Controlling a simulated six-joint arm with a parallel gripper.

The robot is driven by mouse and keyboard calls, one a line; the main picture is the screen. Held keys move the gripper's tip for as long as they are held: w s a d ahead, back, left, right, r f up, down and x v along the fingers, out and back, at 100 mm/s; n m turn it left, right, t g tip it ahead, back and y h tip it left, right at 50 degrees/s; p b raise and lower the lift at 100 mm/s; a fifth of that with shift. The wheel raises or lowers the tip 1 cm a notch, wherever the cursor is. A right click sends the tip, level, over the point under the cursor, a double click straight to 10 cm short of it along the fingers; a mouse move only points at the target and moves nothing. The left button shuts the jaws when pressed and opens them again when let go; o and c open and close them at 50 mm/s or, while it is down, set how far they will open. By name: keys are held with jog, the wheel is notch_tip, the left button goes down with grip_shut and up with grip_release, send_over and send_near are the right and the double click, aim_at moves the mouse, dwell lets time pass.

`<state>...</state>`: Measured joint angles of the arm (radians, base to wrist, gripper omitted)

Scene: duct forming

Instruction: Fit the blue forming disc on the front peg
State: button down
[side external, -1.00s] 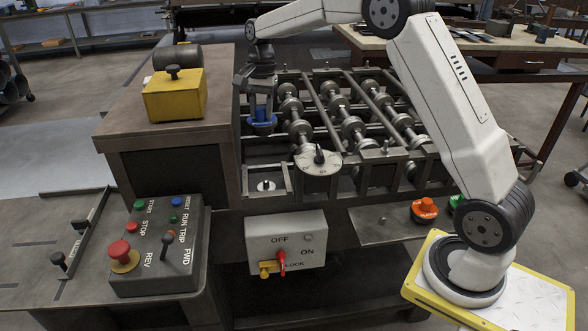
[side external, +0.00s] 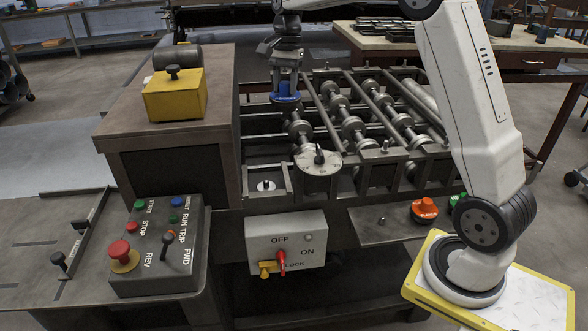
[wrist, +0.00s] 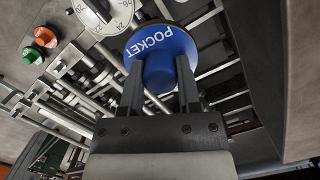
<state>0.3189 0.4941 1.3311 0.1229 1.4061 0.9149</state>
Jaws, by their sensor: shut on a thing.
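My gripper (side external: 286,85) is shut on the blue forming disc (side external: 286,97) and holds it above the far part of the roller frame. In the wrist view the disc (wrist: 158,45) reads "POCKET", and the two fingers (wrist: 160,88) clasp its raised hub. A short peg (side external: 266,185) stands on a pale round spot in the front left bay of the frame, nearer the camera than the disc and apart from it. Another small peg (side external: 382,219) stands bare on the low front shelf. I cannot tell for certain which is the front peg.
A numbered dial (side external: 319,160) sits on the frame right of the left bay. Roller shafts (side external: 350,125) fill the frame. A bench block (side external: 170,140) with a yellow box (side external: 175,95) stands left.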

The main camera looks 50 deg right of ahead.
jog(key=s+d+f+m, duration=0.1)
jog(key=s+d+m, duration=0.2)
jog(key=s, duration=1.1)
jog(key=s+d+m, duration=0.2)
jog(key=s+d, duration=0.2)
jog(key=s, duration=1)
notch_tip(320, 180, down, 17)
jog(key=shift+w+t, duration=0.35)
jog(key=shift+t, duration=0.05)
jog(key=shift+f, duration=4)
jog(key=shift+f, duration=1.35)
